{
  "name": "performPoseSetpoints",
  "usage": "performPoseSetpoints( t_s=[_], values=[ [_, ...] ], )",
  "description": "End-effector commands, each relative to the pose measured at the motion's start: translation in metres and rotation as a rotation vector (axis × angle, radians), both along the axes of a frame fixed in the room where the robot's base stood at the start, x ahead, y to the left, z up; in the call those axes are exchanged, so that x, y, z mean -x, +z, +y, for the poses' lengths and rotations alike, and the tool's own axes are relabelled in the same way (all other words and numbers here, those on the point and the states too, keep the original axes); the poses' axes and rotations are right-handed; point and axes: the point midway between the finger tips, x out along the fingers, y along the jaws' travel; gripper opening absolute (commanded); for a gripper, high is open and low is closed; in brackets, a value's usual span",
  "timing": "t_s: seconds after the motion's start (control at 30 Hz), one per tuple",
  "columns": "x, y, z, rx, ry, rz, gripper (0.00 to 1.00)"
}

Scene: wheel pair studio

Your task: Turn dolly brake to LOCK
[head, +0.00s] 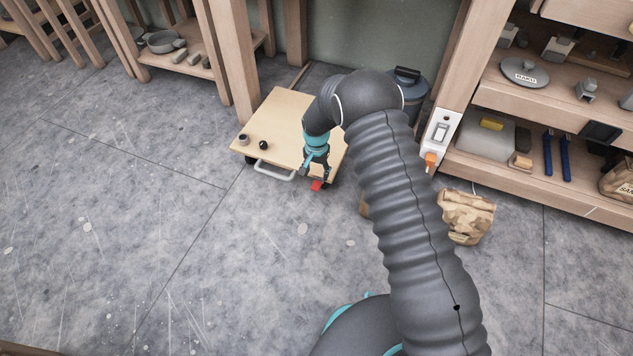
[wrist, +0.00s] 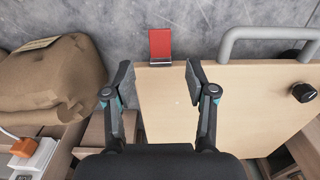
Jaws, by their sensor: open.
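The dolly (head: 279,122) is a low pale wooden board with a grey handle on its front edge, and its top fills much of the wrist view (wrist: 235,100). A red tab (head: 317,186), which looks like the brake, sticks out from the dolly's front edge near a corner. In the wrist view the red tab (wrist: 160,43) stands on a small metal bracket. No LOCK mark is legible. My gripper (head: 316,171) is above that corner. In the wrist view my gripper (wrist: 159,76) is open and empty, its fingertips apart on either side of the bracket's line, short of the tab.
A dark knob (head: 263,145) and a small round piece (head: 243,138) sit on the dolly's left part. The grey handle (wrist: 265,35) is right of the tab. Floor in front is clear.

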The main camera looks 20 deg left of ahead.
Motion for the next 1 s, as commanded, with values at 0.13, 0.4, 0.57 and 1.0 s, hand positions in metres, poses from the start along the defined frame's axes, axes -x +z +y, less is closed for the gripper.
performPoseSetpoints(
  t_s=[0.13,0.4,0.57,1.0],
  values=[
    [0.001,-0.028,-0.001,0.002,0.0,0.002,0.56],
    [0.0,-0.056,0.0,0.001,0.0,0.001,0.56],
    [0.0,-0.061,0.0,0.0,0.0,0.0,0.56],
    [0.0,-0.061,0.0,0.0,0.0,0.001,0.01]
  ],
)
